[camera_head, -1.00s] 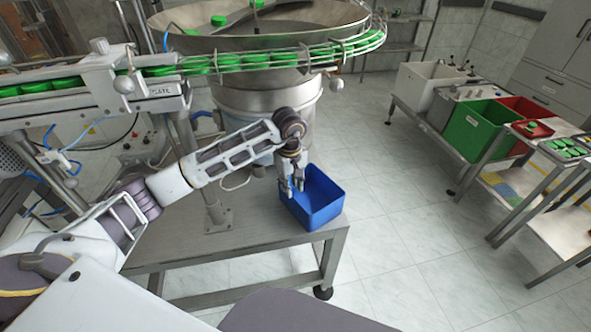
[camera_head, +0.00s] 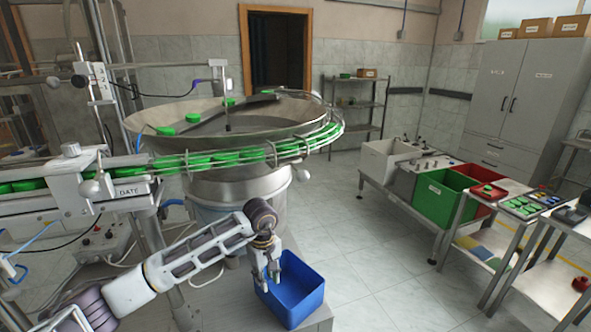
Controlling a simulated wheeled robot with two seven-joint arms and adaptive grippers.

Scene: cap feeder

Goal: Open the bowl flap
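The large metal feeder bowl (camera_head: 160,137) stands behind my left arm, with a few green caps (camera_head: 166,131) inside. A dark bar (camera_head: 250,105) lies across the inside of the bowl; I cannot tell whether it is the flap. No flap shows clearly. My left gripper (camera_head: 269,284) points down at the left part of the blue bin (camera_head: 302,304), below and in front of the bowl. Its fingers look apart with nothing between them. I cannot tell whether they touch the bin. My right gripper is not in view.
A rail with green caps (camera_head: 228,158) runs from the bowl to the left, above my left arm. White, green (camera_head: 434,206) and red bins stand on a bench at the right. The tiled floor (camera_head: 360,240) between is clear.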

